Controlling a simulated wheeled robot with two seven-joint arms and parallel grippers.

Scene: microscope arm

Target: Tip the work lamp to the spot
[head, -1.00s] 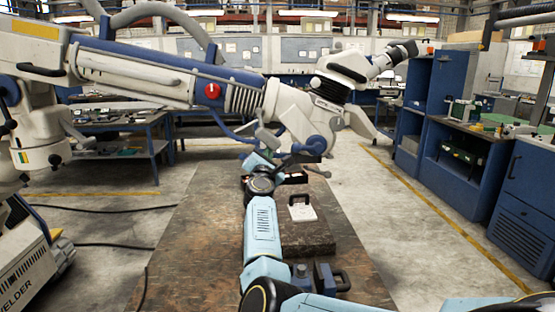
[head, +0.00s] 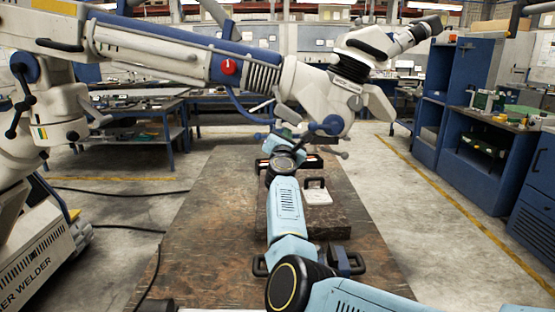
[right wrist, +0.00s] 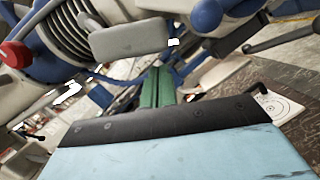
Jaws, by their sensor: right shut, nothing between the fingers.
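The work lamp appears as a large white and blue jointed arm; its head (head: 345,88) hangs over the bench at the upper middle of the head view, tilted. A white plate (head: 316,196) lies on the dark slab below; in the right wrist view it bears ringed target marks (right wrist: 288,108). My right gripper (head: 288,132) is just below the lamp head, partly hidden by my own wrist. Its green fingers (right wrist: 157,86) are shut and empty beside the lamp's underside. I cannot tell whether they touch it. My left gripper is not in view.
The brown bench (head: 190,235) is mostly clear on its left. A dark slab (head: 340,215) carries the plate. The lamp's red knob (head: 229,67) and boom cross the upper left. Blue cabinets (head: 490,140) stand at the right, past open floor.

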